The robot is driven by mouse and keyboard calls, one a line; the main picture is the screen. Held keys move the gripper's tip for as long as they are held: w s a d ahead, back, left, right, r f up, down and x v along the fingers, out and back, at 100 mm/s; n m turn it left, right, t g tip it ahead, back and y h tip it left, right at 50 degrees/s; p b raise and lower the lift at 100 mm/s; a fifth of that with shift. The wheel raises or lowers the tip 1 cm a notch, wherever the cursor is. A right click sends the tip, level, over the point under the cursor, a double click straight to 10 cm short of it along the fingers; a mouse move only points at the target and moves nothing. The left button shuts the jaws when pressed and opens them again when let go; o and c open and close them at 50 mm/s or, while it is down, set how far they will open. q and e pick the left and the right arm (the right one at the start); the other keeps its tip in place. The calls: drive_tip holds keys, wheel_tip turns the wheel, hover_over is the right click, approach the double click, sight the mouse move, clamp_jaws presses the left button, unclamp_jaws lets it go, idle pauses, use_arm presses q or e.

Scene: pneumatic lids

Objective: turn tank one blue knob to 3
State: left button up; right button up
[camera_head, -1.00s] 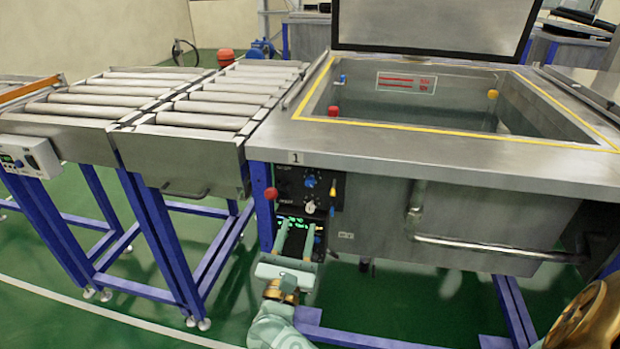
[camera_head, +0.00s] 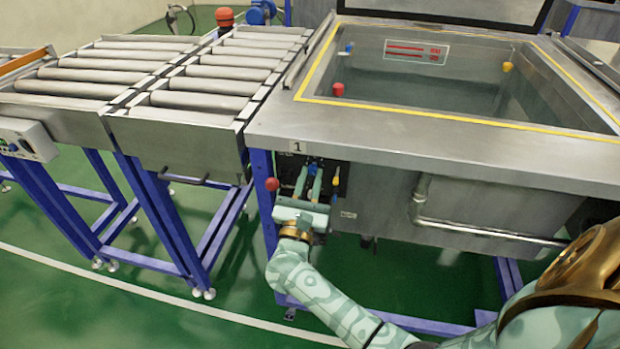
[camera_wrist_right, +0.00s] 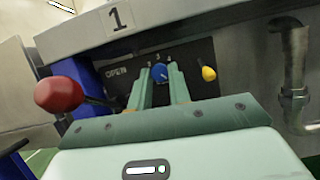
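Tank one (camera_head: 400,135) is the steel tank with a "1" label (camera_head: 297,147). Below its rim is a dark panel (camera_wrist_right: 120,88) with a blue knob (camera_wrist_right: 160,73) and a numbered scale; the pointer's setting is too small to read. In the head view the blue knob (camera_head: 312,166) shows just beyond my fingertips. My right gripper (camera_wrist_right: 159,76) faces the panel, its green fingers either side of the knob, with a gap between them; I cannot tell whether they touch it. The right gripper (camera_head: 311,176) hides the lower panel in the head view. My left gripper is out of view.
A red knob (camera_wrist_right: 58,94) is left of my right gripper, and a yellow knob (camera_wrist_right: 208,73) is close to its right finger. A pipe (camera_head: 420,205) runs along the tank front. Roller conveyors (camera_head: 190,118) stand at left. Green floor (camera_head: 150,310) is open in front.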

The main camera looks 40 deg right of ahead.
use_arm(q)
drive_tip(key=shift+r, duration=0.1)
use_arm(e)
drive_tip(key=shift+t, duration=0.3)
clamp_jaws()
